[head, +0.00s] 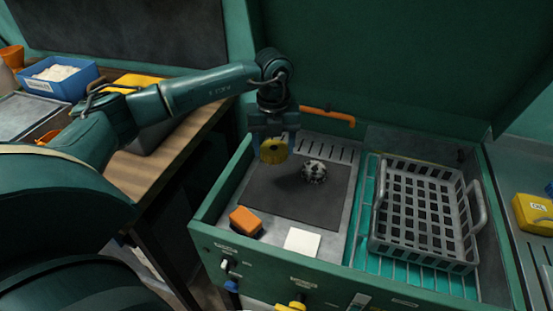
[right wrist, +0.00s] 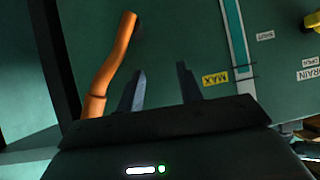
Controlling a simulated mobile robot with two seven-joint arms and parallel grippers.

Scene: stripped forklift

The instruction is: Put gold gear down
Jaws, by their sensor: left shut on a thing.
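The gold gear (head: 273,151) is a thick yellow disc with a hole in its face. My left gripper (head: 274,137) points down and is shut on it, holding it near the back left of the dark mat (head: 282,203). I cannot tell whether the gear touches the mat. A silver-grey gear (head: 314,172) sits on the mat just to the right. My right gripper (right wrist: 161,72) is not in the head view. In the right wrist view its two fingers stand apart with nothing between them.
An orange-topped block (head: 245,221) and a white square (head: 302,242) lie at the front of the green cabinet top. A grey basket (head: 373,227) stands to the right. An orange pipe (head: 328,115) is behind. The mat's front middle is clear.

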